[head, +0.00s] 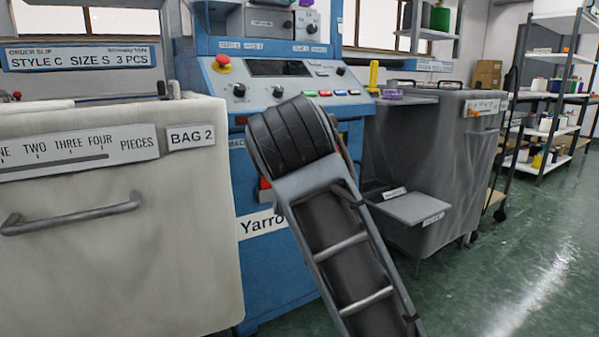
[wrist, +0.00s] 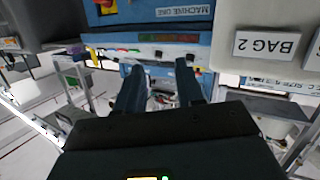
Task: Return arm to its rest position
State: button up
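My gripper (wrist: 159,78) shows in the wrist view. Its two dark fingers stand apart with nothing between them, and the scene shows through the gap. The wrist picture is upside down, with the blue machine beyond the fingertips. In the head view my arm rises from the lower right to the middle, in front of the blue machine (head: 282,90), and covers part of its front. The gripper itself does not show in the head view.
A pale bin (head: 120,260) labelled BAG 2 stands close on the left. A grey bin (head: 440,150) with a small shelf (head: 412,207) stands right of the machine. A shelving rack (head: 560,60) is at the far right. Green floor (head: 530,270) is clear at the lower right.

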jog(key=s+d+f+y, duration=0.1)
jog(key=s+d+f, duration=0.25)
jog(key=f, duration=0.55)
jog(key=s+d+f+g, duration=0.1)
jog(key=s+d+f, duration=0.1)
jog(key=s+f, duration=0.45)
jog(key=s+d+f+y, duration=0.1)
jog(key=s+d+f, duration=0.15)
jog(key=f, duration=0.85)
jog(key=s+d+f+m+h, duration=0.1)
jog(key=s+d+f, duration=0.25)
jog(key=s, duration=0.55)
jog(key=s+d+f, duration=0.2)
jog(key=s+d, duration=0.2)
jog(key=s, duration=0.4)
jog(key=s+d+f+m+h, duration=0.1)
jog(key=s+d+f, duration=0.2)
jog(key=s, duration=0.6)
jog(key=s+d+r+h, duration=0.1)
jog(key=s+d+r, duration=0.25)
jog(key=s, duration=0.45)
jog(key=s+d+r+h, duration=0.1)
jog(key=s+d+r, duration=0.25)
jog(key=s, duration=0.55)
notch_tip(320, 180, up, 29)
jog(key=p, duration=2.9)
jog(key=shift+w+a+f+m, duration=0.2)
jog(key=shift+w+a+m, duration=0.05)
jog(key=shift+a+m, duration=0.2)
